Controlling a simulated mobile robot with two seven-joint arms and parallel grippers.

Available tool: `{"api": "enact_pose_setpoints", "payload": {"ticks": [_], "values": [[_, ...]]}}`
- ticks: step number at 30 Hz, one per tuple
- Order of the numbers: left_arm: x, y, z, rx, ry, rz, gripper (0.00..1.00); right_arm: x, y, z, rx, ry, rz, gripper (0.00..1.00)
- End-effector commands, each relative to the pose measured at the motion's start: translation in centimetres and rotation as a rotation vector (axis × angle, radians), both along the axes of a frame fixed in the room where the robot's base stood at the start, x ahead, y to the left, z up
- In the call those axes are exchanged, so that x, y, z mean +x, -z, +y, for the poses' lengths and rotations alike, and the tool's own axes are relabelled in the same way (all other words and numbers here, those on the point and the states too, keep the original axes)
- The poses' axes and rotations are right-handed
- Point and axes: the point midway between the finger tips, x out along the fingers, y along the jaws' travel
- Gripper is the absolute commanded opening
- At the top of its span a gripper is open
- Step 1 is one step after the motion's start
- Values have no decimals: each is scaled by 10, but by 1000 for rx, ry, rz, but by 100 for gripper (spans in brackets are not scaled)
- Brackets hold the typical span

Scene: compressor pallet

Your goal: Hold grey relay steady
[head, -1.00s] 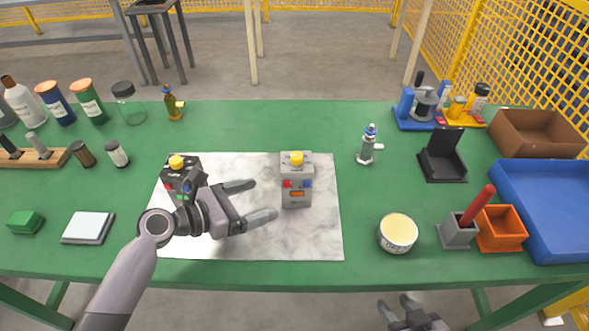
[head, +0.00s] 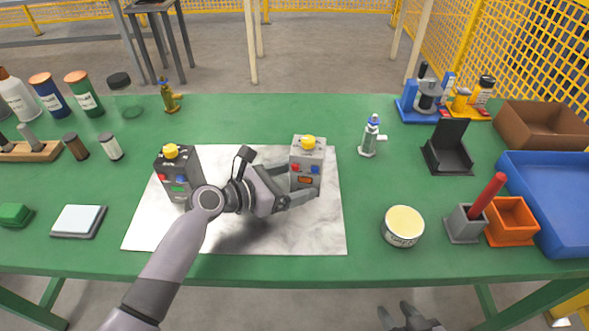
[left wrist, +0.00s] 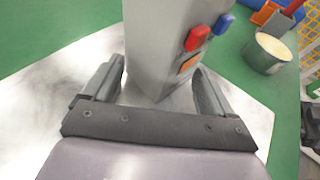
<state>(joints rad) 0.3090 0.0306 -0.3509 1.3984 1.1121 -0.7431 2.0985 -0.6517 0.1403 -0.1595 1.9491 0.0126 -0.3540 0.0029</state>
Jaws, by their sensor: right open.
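The grey relay (head: 306,165), a light grey box with a yellow top button and red, blue and orange parts on its front, stands upright on the white marbled mat (head: 320,230). My left gripper (head: 297,184) has its fingers on either side of the relay, low down; the near finger covers part of its lower front. In the left wrist view the relay (left wrist: 165,50) stands between the two spread fingers (left wrist: 158,92), and firm contact on both sides does not show. My right gripper (head: 400,312) is open and empty below the table's front edge.
A dark relay (head: 176,177) stands on the mat left of my left gripper. A round tin (head: 403,226) and a small blue-capped bottle (head: 370,137) stand to the right. The green table (head: 235,120) is clear behind the mat.

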Motion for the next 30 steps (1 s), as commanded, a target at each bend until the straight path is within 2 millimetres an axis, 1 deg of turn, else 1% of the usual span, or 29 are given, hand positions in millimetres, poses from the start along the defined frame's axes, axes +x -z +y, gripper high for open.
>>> {"api": "enact_pose_setpoints", "payload": {"ticks": [5, 6, 8, 9, 11, 12, 13, 14, 20, 21, 23, 24, 26, 27, 28, 30], "values": [[0, 0, 0, 1, 1, 1, 86, 1, -1, 0, 0, 0, -2, 43], [0, 0, 0, 1, 1, 1, 80, 1, -1, 0, 0, 0, -2, 43], [0, 0, 0, 1, 1, 1, 60, 1, -1, 0, 1, 0, -3, 43], [0, 0, 0, 1, 1, 1, 47, 1, -1, 0, 1, 0, -3, 43], [0, 0, 0, 0, 1, 0, 28, 1, -1, 0, 1, 0, -3, 43], [0, 0, 0, 0, 1, 0, 15, 1, -1, 0, 1, 0, -3, 43], [0, 0, 0, 0, 1, 0, 5, 1, -1, 0, 1, 0, -3, 43], [0, 0, 0, 0, 1, 0, 0, 1, -1, 0, 1, 0, -3, 43], [0, 0, 0, 0, 1, 0, 1, 1, -1, 0, 1, 0, -3, 43], [0, 0, 0, 0, 1, 0, 14, 1, -1, 0, 1, 0, -3, 43], [0, 0, 0, 0, 1, 0, 34, 1, -1, 0, 1, 0, -4, 43], [0, 0, 0, 0, 1, 0, 46, 1, -1, 0, 1, 0, -4, 43], [0, 0, 0, 0, 1, 0, 66, 1, -1, 0, 1, 0, -4, 43], [0, 0, 0, 0, 1, 0, 79, 1, -1, 0, 1, 0, -4, 43], [0, 0, 0, 0, 1, 0, 85, 1, -1, 0, 1, 0, -4, 43], [0, 0, 0, 0, 1, 0, 85, 1, -1, 0, 1, 0, -4, 43]]}}
